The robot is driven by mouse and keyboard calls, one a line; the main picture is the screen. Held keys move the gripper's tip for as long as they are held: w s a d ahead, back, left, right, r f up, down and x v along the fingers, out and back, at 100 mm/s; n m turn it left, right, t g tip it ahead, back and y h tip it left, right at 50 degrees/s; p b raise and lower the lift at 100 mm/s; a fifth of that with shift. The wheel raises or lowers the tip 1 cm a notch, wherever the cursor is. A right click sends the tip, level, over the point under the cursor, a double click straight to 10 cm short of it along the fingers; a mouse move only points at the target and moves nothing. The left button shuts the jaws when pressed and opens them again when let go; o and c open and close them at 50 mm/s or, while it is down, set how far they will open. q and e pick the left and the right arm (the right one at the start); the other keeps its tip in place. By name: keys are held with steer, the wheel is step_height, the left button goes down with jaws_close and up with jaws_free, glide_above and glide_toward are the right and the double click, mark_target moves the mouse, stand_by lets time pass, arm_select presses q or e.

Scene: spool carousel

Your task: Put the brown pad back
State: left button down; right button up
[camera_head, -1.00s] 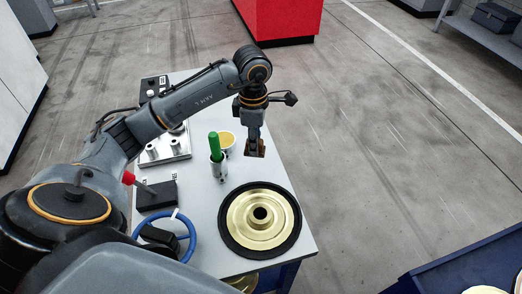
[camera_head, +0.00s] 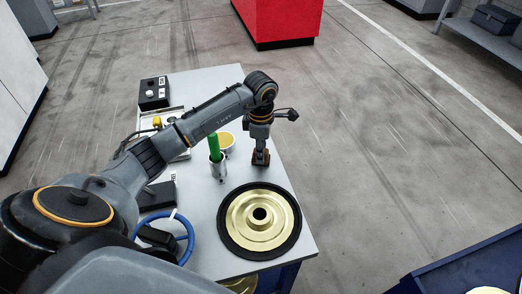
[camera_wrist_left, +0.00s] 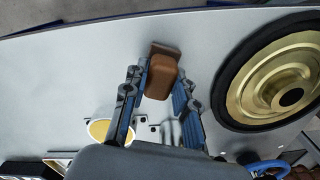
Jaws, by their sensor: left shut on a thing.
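The brown pad (camera_wrist_left: 160,78) is a small brown block between the fingertips of my left gripper (camera_wrist_left: 163,90) in the left wrist view. In the head view my left gripper (camera_head: 260,158) points down at the right side of the table, with the brown pad (camera_head: 261,158) at its tips. The gripper is shut on the pad. The pad is close to the table top; I cannot tell if it touches. My right gripper is in neither view.
A gold disc with a black rim (camera_head: 260,220) lies on the table (camera_head: 215,258) in front of the gripper. A blue ring (camera_head: 187,238) lies front left.

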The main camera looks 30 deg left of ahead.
arm_select(q)
steer(key=shift+f, duration=0.1)
steer(key=c, duration=1.1)
jaws_free()
steer(key=shift+o, duration=0.2)
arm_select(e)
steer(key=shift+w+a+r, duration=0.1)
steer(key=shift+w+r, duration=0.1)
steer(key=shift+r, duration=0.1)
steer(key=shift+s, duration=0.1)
arm_select(q)
steer(key=shift+r, duration=0.35)
step_height(320, 180, up, 12)
steer(key=p, duration=0.1)
steer(key=shift+f, duration=0.2)
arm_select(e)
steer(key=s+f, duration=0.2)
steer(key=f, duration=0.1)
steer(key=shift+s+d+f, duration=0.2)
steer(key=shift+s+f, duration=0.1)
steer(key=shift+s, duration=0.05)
